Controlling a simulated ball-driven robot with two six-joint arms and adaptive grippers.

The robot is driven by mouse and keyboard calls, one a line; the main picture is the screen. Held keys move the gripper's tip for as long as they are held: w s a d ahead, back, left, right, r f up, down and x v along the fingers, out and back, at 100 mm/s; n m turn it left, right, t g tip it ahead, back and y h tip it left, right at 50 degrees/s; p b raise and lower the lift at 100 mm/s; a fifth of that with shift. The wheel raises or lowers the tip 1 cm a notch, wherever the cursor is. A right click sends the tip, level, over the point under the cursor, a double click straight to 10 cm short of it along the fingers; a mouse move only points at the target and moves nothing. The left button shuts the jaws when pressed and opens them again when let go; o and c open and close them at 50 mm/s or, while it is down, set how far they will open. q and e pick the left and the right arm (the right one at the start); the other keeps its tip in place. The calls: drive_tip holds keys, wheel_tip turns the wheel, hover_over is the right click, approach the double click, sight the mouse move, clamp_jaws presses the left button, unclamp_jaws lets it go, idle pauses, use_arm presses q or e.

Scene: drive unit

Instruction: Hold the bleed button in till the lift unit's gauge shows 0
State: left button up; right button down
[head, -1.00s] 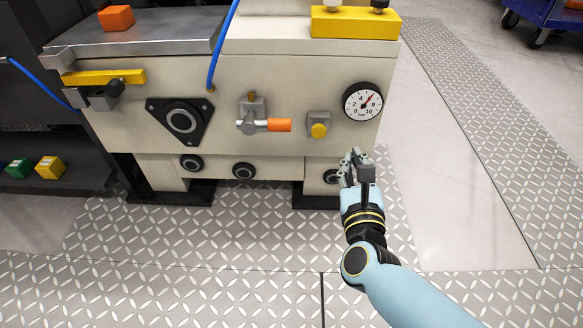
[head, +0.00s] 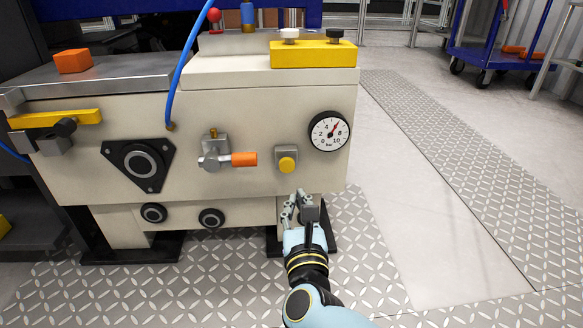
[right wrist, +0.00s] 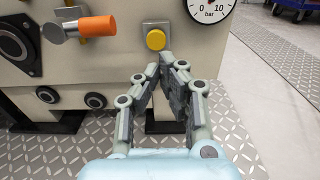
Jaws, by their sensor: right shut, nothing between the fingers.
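The yellow round bleed button (head: 287,164) sits on a small grey plate on the front of the cream lift unit (head: 230,115). It also shows in the right wrist view (right wrist: 156,40), just above the fingertips. The gauge (head: 330,132) is up and right of the button; its red needle points to about 6 bar. In the right wrist view only the gauge's lower part (right wrist: 211,8) shows, without the needle. My right gripper (head: 303,198) is shut and empty, below and slightly right of the button, apart from it. My left gripper is out of view.
An orange-handled valve (head: 243,159) sticks out left of the button. A black triangular flange (head: 139,164) and a blue hose (head: 187,65) are farther left. A yellow block (head: 313,55) lies on top.

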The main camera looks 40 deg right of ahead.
sight(291, 161)
drive_tip(key=b+x, duration=0.2)
drive_tip(key=x, duration=1)
drive_tip(key=shift+w+f, duration=0.1)
drive_tip(key=shift+f, duration=0.05)
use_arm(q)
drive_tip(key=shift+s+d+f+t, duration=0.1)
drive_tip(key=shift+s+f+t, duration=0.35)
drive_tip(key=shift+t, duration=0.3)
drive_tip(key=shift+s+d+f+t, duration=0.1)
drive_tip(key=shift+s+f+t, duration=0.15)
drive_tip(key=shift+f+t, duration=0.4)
use_arm(e)
drive_tip(key=shift+w+d, duration=0.25)
drive_tip(key=shift+w, duration=0.2)
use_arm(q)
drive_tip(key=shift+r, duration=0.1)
